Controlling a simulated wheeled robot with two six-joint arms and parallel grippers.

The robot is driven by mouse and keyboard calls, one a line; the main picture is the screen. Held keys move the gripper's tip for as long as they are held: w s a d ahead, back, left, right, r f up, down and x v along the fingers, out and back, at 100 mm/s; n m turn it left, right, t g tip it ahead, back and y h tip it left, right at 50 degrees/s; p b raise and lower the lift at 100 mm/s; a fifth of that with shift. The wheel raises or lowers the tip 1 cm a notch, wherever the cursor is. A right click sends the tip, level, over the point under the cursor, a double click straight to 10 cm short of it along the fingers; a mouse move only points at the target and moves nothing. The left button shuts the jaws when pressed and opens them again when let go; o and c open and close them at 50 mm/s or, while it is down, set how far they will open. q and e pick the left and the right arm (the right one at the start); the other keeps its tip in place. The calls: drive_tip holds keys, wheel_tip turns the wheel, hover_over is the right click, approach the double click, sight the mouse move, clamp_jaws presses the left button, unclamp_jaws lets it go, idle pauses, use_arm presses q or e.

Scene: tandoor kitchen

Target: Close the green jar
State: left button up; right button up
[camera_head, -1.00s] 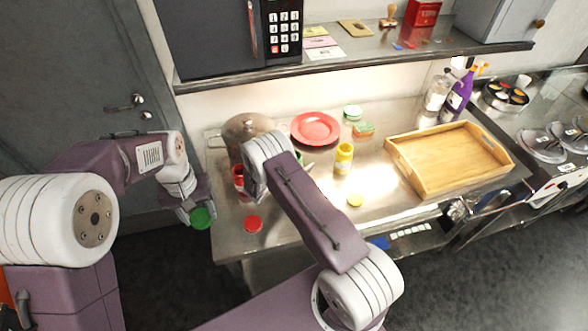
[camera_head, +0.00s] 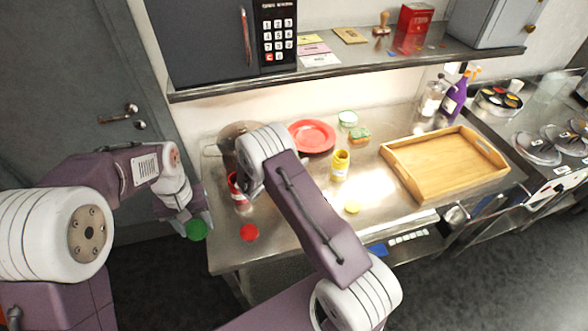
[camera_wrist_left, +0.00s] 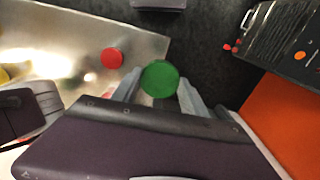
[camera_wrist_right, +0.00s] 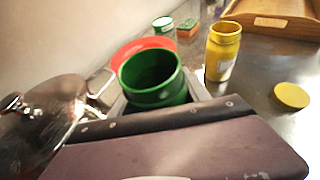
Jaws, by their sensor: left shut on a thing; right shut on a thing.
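My left gripper (camera_head: 188,222) is shut on a green lid (camera_head: 197,230), held off the counter's left edge. The lid also shows between the fingers in the left wrist view (camera_wrist_left: 160,79). My right gripper (camera_wrist_right: 165,98) is shut on the green jar (camera_wrist_right: 152,78), which is open at the top and looks empty in the right wrist view. In the head view my right arm hides the jar and the right fingers. The lid and the jar are apart.
A red jar (camera_head: 238,190), red lid (camera_head: 249,232), yellow jar (camera_head: 340,165) and yellow lid (camera_head: 352,207) stand on the counter. Behind are a pot with a glass lid (camera_wrist_right: 45,120) and a red plate (camera_head: 312,135). A wooden tray (camera_head: 425,193) is at right.

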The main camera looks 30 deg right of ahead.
use_arm(q)
drive_tip(key=shift+f, duration=0.35)
use_arm(e)
wheel_tip(320, 180, up, 5)
drive_tip(key=shift+f, duration=0.15)
drive_tip(key=o, duration=1)
clamp_jaws()
